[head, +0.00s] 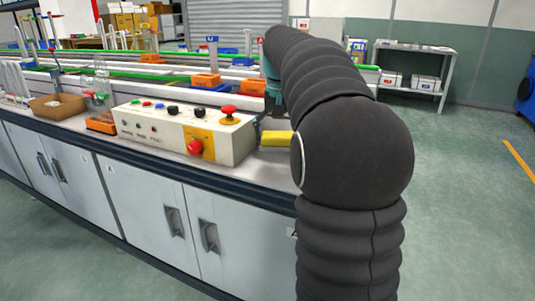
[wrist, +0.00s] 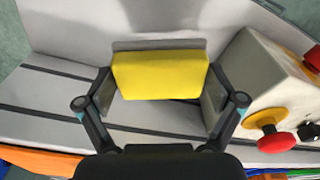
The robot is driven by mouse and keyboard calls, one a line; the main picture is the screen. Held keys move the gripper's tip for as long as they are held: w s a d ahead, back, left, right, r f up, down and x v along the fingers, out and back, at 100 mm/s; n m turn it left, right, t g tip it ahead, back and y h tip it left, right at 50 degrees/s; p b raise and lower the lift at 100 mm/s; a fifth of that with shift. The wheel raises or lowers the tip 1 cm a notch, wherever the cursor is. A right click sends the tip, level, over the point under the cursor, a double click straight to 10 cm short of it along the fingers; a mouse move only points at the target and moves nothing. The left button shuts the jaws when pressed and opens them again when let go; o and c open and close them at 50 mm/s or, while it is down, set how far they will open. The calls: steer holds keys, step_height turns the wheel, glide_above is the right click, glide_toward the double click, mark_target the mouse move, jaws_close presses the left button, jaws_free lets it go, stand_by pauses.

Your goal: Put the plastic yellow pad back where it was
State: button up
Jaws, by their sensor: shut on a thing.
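The yellow pad (wrist: 160,76) is a flat yellow block between the two fingers of my gripper (wrist: 158,95) in the wrist view. My gripper is shut on it, one finger at each side. A grey edge shows along the pad's far side. In the head view the yellow pad (head: 277,138) shows just right of the control box, over the light bench top. My arm hides its right end and most of my gripper there. I cannot tell whether the pad touches the bench.
The control box (head: 180,128) with red, black and small coloured buttons stands left of the pad. A cardboard box (head: 58,106) and conveyor line are farther left and back. Light bench top (wrist: 60,108) with dark grooves lies under my gripper.

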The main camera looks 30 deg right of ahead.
mark_target(268, 133)
steer(key=shift+w+a+f, duration=1)
steer(key=shift+w+f, duration=0.1)
steer(key=shift+w, duration=0.1)
steer(key=shift+f+b, duration=0.3)
steer(key=shift+f, duration=1.6)
steer(key=shift+f, duration=0.1)
steer(key=o, duration=0.9)
steer(key=shift+c, duration=0.2)
